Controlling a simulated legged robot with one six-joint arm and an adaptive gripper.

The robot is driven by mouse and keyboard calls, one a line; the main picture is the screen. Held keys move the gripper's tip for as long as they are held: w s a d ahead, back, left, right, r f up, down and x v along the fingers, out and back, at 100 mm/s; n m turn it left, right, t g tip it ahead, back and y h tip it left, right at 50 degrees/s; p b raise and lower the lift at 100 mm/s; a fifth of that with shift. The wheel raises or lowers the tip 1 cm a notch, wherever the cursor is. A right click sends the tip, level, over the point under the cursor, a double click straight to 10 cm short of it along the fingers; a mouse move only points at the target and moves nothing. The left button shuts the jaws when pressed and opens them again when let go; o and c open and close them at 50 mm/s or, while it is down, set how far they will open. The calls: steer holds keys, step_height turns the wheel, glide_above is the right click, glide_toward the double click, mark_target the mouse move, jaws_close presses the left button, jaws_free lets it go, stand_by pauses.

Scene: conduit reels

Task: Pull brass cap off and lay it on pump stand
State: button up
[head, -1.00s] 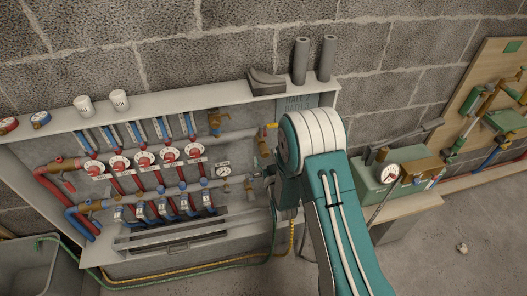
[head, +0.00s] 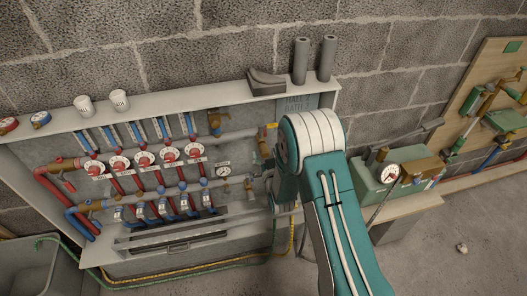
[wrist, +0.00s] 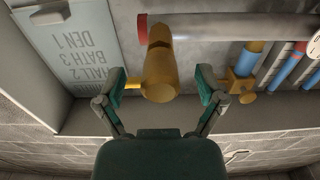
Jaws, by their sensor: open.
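The brass cap (wrist: 160,78) is a blunt brass cylinder on a brass fitting at the end of the grey upper manifold pipe. My gripper (wrist: 159,82) is open, with one teal finger on each side of the cap. Gaps show between both fingers and the cap in the wrist view. In the head view, the brass end (head: 264,147) shows beside my arm, which hides most of my gripper. The pump stand (head: 412,208) is a pale bench at the right, carrying a green pump box (head: 377,188) with a round gauge (head: 388,173).
Red and blue valves and pipes (head: 145,160) fill the cabinet left of my arm. A second brass fitting (wrist: 240,84) sits right of my gripper. A lettered grey plate (wrist: 72,50) is at left. The stand's front strip looks clear. A grey tub (head: 35,262) is at lower left.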

mark_target(266, 156)
stand_by(0.3)
jaws_close()
steer(key=shift+s, duration=0.15)
steer(key=shift+v, duration=2.85)
